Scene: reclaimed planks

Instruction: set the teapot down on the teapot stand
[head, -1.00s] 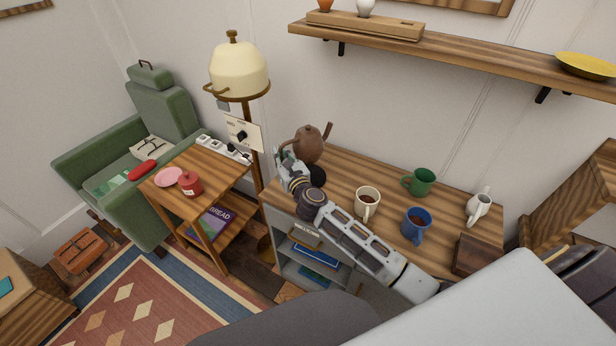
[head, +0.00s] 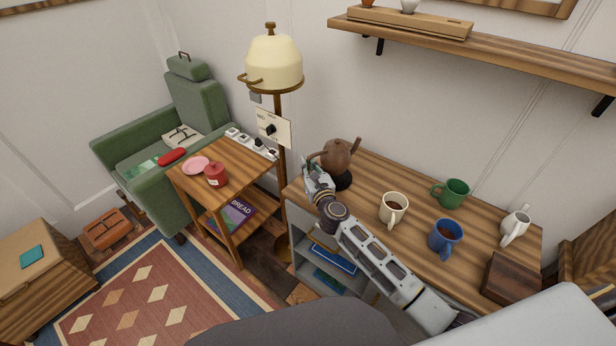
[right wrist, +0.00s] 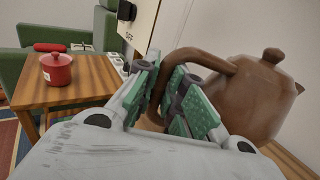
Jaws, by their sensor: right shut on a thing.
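The brown teapot (head: 337,156) is at the left end of the wooden-topped shelf unit, roughly upright, its spout to the right. It also fills the right side of the right wrist view (right wrist: 245,100). My right gripper (head: 314,172) is shut on its handle (right wrist: 168,85), left of the body. A round black piece, which looks like the teapot stand (head: 343,181), shows directly below the teapot in the head view, partly hidden by the gripper and pot. I cannot tell whether the teapot's base touches it. My left gripper is not in view.
A cream mug (head: 394,209), a blue mug (head: 445,237), a green mug (head: 452,193), a white jug (head: 515,227) and a dark wooden block (head: 512,278) stand to the right on the top. A lamp (head: 274,62) and side table (head: 215,185) stand left.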

